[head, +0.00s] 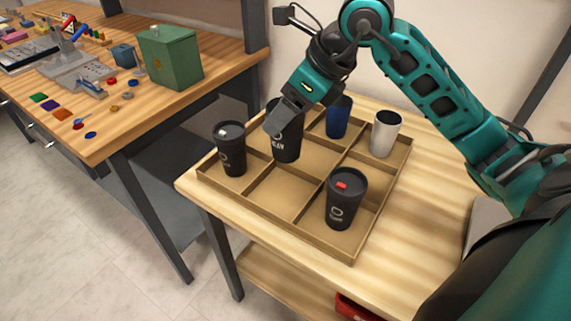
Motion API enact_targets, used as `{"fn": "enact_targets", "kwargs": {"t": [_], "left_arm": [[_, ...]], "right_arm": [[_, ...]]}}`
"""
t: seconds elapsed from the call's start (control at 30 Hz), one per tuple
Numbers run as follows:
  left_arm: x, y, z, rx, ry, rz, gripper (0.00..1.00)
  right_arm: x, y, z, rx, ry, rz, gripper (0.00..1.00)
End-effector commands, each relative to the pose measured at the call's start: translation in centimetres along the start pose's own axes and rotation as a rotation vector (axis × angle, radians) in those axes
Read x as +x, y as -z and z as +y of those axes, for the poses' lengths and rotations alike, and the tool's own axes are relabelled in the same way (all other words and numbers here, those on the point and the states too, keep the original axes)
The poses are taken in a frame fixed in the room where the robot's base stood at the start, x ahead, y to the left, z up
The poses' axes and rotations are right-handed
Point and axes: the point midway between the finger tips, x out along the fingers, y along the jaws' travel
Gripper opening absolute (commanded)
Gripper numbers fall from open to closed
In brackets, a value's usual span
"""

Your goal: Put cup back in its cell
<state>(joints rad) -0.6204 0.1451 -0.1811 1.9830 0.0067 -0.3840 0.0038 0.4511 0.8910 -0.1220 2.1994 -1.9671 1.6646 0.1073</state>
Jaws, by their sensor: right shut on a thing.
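My right gripper (281,118) is shut on a black cup (288,146) with pale lettering. The gripper hides much of the cup's upper part. Another black cup (233,158) stands in the left cell. A black cup with a red mark on its lid (346,203) stands in the front cell. A blue cup (339,120) and a white cup (384,136) stand toward the back and right. My left gripper is not in view.
The tray lies on a light wooden table (405,235) with free room at its right and front. A separate workbench (190,105) at the left holds a green box (170,58), a metal fixture and small coloured pieces. A gap separates the tables.

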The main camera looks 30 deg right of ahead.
Motion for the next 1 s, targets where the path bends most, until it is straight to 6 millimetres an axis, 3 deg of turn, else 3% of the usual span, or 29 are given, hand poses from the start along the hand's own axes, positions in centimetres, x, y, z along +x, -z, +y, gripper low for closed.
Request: {"fn": "enact_targets", "kwargs": {"t": [0.1,0.23,0.47,0.73,1.0], "left_arm": [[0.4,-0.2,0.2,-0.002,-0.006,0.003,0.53],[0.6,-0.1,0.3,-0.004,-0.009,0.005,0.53],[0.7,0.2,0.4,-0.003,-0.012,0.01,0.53],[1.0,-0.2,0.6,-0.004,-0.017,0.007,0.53],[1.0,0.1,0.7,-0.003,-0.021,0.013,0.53]], "right_arm": [[3.0,2.0,0.1,0.003,-0.005,0.003,0.58],[5.0,3.2,0.1,0.002,-0.002,0.001,0.58],[6.4,4.0,0.0,0.0,-0.001,-0.001,0.58],[9.5,6.1,0.0,0.001,-0.003,0.0,0.58],[9.6,6.1,0.0,-0.002,0.0,-0.002,0.58]]}}
